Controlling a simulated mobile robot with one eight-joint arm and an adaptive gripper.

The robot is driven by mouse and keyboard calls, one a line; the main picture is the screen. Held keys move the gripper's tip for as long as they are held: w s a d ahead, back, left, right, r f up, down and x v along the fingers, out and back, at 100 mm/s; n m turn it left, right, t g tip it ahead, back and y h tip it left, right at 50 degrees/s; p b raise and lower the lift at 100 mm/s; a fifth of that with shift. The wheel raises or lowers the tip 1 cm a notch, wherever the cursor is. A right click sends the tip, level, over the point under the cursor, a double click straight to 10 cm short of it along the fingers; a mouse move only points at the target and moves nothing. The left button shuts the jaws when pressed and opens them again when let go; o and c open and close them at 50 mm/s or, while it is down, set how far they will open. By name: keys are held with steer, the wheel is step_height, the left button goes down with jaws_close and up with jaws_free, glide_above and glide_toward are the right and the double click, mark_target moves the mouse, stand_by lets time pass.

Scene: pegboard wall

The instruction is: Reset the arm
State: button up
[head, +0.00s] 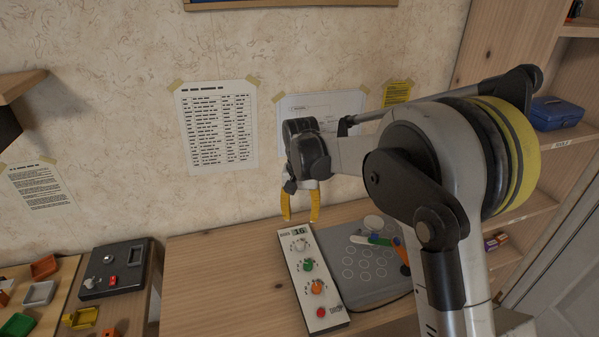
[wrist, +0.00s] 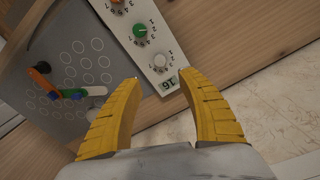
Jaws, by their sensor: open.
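My gripper (head: 300,212) has yellow fingers and hangs above the far end of a white control panel (head: 313,275) on the wooden table. In the wrist view my gripper (wrist: 164,90) is open, with nothing between its fingertips. The panel (wrist: 128,35) shows there with a green knob, a white knob and a small display reading 16. In the head view the panel has white, green and orange knobs and a red button. My arm reaches in from the right and is bent.
A grey pad (head: 350,262) with round marks lies right of the panel, with coloured-handled items on it. A black switch box (head: 116,270) and small coloured trays (head: 40,293) are at left. Wooden shelves (head: 530,190) stand at right. The table's left part (head: 225,275) is clear.

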steer(key=s+d+r+t, duration=0.3)
steer(key=s+d+r, duration=0.8)
steer(key=s+r, duration=0.15)
steer(key=s+d+n+t, duration=0.1)
steer(key=s+d+t, duration=0.3)
steer(key=s, duration=1)
steer(key=d, duration=0.3)
steer(key=shift+s+f, duration=0.35)
steer(key=shift+f, duration=0.05)
steer(key=shift+d, duration=0.1)
stand_by(0.8)
